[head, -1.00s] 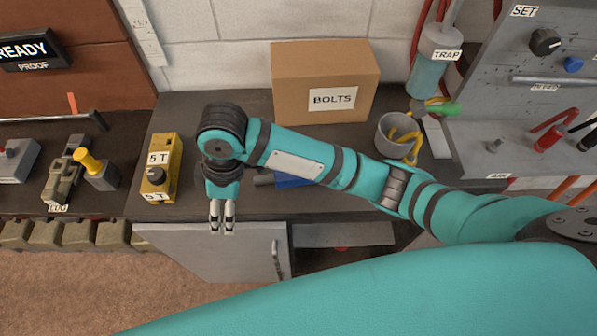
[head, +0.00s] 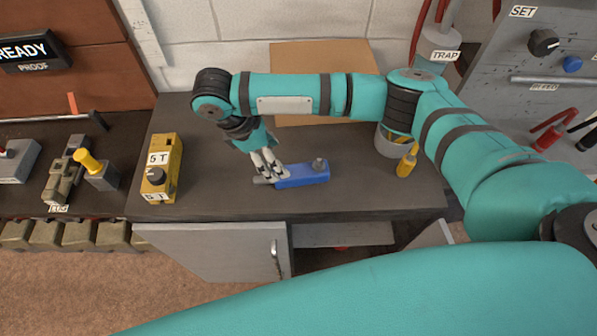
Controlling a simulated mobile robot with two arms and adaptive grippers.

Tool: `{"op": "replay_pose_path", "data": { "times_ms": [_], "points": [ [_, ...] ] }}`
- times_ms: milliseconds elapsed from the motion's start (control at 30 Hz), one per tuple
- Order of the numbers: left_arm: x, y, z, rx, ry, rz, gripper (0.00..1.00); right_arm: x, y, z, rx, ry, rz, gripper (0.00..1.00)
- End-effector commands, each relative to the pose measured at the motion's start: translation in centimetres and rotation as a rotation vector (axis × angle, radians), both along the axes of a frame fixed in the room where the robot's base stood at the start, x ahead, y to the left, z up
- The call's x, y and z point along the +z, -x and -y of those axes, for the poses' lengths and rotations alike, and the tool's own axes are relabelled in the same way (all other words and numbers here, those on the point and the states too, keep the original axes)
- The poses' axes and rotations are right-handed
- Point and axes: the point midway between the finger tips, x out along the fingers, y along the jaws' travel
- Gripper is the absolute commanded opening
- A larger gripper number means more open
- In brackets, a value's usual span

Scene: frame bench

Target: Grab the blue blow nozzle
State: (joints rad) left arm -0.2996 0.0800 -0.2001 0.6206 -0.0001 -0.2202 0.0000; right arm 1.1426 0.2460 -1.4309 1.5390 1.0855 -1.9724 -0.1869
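A blue tool (head: 303,176) lies on the dark bench, with a grey tube end at its left and a grey knob on top near its right. It is the only loose blue thing on the bench; I cannot tell for certain that it is the blow nozzle. My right gripper (head: 272,172) points down at its left end, by the grey tube. The fingertips overlap the tool in the picture, and contact cannot be told. The fingers look close together, but the gap between them is unclear. My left gripper is not in view.
A yellow "5 T" block (head: 163,175) stands at the bench's left. My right arm partly hides the cardboard box (head: 310,56) and the grey cup (head: 388,145). A yellow-handled piece (head: 406,164) shows beside the cup. The bench front between block and tool is clear.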

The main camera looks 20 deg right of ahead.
Motion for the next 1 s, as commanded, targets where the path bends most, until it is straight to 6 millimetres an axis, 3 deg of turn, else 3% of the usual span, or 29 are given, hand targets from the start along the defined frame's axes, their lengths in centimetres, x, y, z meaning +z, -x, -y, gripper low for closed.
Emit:
{"op": "replay_pose_path", "data": {
  "times_ms": [200,467,700,1000],
  "points": [
    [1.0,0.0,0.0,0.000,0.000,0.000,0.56,-3.1,0.2,1.4,0.000,0.001,0.000,0.71],
    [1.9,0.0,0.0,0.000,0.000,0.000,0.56,-4.8,0.3,2.3,-0.001,0.003,-0.001,0.71],
    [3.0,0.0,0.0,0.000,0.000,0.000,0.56,-8.0,0.4,3.6,0.000,0.001,0.000,0.71],
    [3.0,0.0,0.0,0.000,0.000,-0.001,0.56,-8.6,0.3,3.7,0.002,-0.001,0.002,0.71]
  ]
}}
